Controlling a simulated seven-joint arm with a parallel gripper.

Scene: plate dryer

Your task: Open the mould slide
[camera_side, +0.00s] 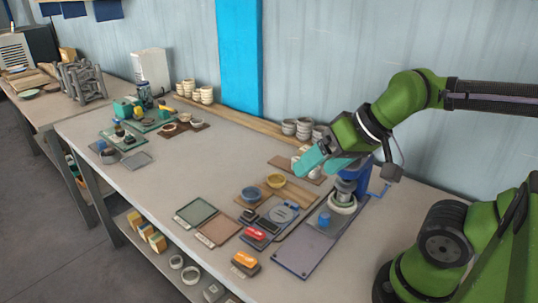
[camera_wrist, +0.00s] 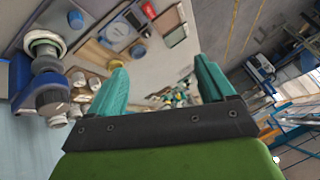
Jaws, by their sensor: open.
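A small press with a blue column (camera_side: 362,187) and a grey round head (camera_side: 346,187) stands at the right of the bench. A white ring-shaped mould (camera_side: 341,205) sits under the head, and a blue knob (camera_side: 324,219) stands in front of it on a long grey plate (camera_side: 302,252). The mould (camera_wrist: 43,42) and the blue knob (camera_wrist: 76,19) also show at the left of the wrist view. I cannot tell for certain which part is the mould slide. My gripper (camera_side: 313,169) has teal fingers; it is open and empty (camera_wrist: 160,66), above and behind the knob, apart from it.
A blue bowl (camera_side: 250,194), a yellow bowl (camera_side: 276,181), an orange-topped block (camera_side: 245,261) and a red-topped block (camera_side: 255,234) lie left of the press. Cups (camera_side: 297,128) stand by the wall behind. The middle of the bench (camera_side: 190,167) is clear.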

